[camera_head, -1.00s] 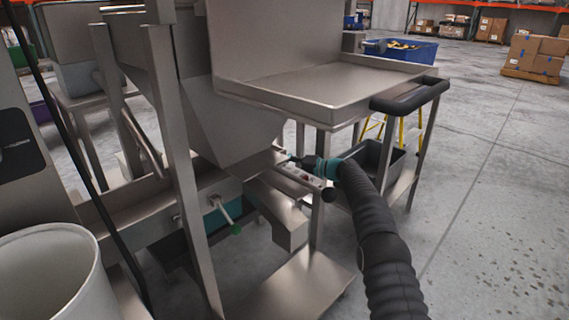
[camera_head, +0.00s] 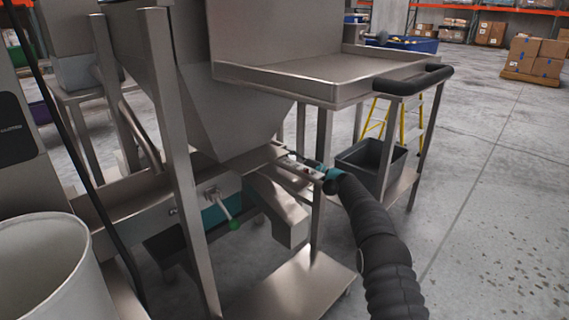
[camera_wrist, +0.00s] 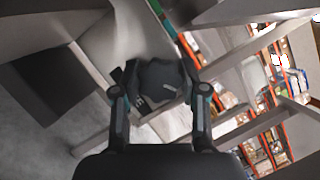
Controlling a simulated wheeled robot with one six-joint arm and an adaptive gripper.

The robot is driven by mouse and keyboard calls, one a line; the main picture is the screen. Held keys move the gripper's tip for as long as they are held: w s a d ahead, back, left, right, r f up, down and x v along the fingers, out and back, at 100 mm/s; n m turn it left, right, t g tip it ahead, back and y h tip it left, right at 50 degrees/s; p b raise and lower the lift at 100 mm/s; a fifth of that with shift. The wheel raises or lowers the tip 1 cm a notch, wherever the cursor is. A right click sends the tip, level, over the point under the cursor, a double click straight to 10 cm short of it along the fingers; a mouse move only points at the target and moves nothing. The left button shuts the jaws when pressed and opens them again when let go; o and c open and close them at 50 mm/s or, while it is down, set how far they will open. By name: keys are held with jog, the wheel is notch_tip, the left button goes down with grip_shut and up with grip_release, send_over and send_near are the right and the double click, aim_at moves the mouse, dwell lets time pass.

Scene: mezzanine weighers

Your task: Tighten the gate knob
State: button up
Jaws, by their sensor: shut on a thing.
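A dark faceted knob with a pale mark on top (camera_wrist: 160,80) sits between the fingers of my gripper (camera_wrist: 160,100) in the wrist view. My gripper is shut on it from both sides. In the head view my gripper (camera_head: 318,174) is at the end of a narrow metal rail below the hopper (camera_head: 225,110). There the knob is hidden or too small to make out behind my dark wrist.
A metal tray (camera_head: 320,80) with a black handle (camera_head: 412,80) overhangs behind. A dark bin (camera_head: 372,165) stands behind the wrist. A white bucket (camera_head: 40,270) is front left. Floor at right is clear.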

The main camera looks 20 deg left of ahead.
jog(key=shift+m, duration=0.4)
jog(key=o, duration=1.2)
jog(key=shift+c, duration=0.2)
jog(key=shift+d, duration=0.1)
jog(key=v, duration=1.2)
jog(key=shift+f, duration=0.15)
